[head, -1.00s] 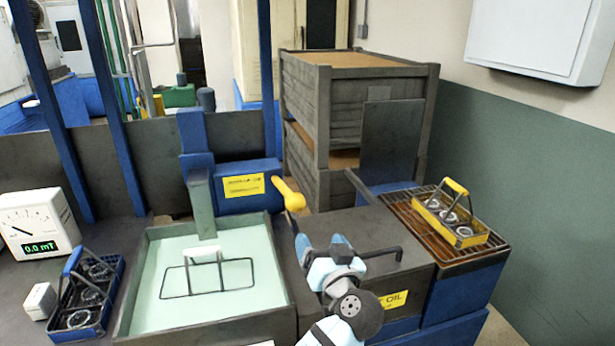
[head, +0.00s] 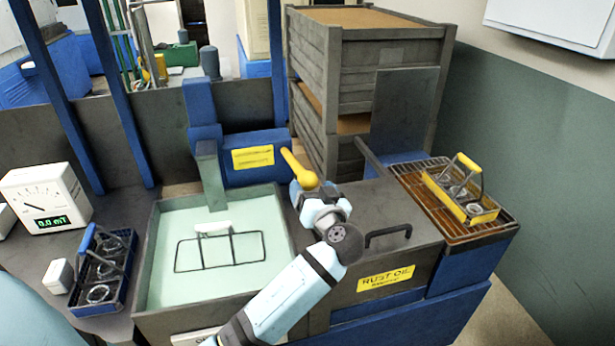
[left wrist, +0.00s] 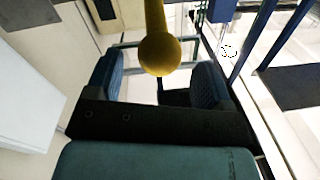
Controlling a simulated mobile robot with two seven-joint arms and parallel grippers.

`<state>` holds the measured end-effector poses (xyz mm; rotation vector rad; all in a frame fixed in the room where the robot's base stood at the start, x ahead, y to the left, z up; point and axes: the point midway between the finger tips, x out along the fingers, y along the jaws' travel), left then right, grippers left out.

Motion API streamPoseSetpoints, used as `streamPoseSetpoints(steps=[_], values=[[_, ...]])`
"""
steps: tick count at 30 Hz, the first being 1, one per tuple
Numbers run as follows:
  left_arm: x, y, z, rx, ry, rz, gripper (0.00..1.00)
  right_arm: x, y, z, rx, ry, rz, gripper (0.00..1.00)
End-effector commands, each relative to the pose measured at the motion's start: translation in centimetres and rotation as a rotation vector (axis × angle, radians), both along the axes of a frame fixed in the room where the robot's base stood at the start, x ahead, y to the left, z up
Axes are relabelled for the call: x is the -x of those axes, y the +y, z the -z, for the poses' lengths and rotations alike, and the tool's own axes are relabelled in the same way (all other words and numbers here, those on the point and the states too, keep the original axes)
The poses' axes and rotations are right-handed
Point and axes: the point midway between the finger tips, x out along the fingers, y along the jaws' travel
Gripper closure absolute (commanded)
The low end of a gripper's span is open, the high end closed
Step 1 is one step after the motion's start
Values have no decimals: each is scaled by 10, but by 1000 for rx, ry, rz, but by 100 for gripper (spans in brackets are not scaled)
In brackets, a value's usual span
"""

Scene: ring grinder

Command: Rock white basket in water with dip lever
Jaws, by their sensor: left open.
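The dip lever (head: 298,167) is a yellow handle with a round knob, slanting down from the blue lift unit behind the tank. The white basket (head: 212,228) is in the pale green water tank (head: 152,305); its white grip and dark wire frame show, and how deep the rest sits is hard to tell. My left gripper (head: 306,190) is open just below the lever's end. In the left wrist view the yellow knob (left wrist: 160,53) lies between the spread fingers of the gripper (left wrist: 157,72), with gaps at both sides. My right gripper is not in view.
A blue-handled basket of rings (head: 104,270) and a gauge (head: 45,198) stand left of the tank. The lidded rust oil tank (head: 385,279) is on the right. Beyond it a yellow basket (head: 462,192) sits on a rack (head: 488,227). Wooden crates (head: 370,60) stand behind.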

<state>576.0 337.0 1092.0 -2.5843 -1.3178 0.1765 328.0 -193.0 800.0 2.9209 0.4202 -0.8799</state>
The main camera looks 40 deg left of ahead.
Motion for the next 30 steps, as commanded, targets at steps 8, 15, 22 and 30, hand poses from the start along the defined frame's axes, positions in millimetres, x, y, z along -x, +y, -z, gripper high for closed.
streamPoseSetpoints(steps=[8,15,22,30], values=[[-20,27,-1,-1,0,0,25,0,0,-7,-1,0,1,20],[-22,30,0,1,-1,1,25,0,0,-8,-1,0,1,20],[-22,30,0,0,0,1,53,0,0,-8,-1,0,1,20],[-22,30,-3,4,2,1,92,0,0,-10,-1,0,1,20]])
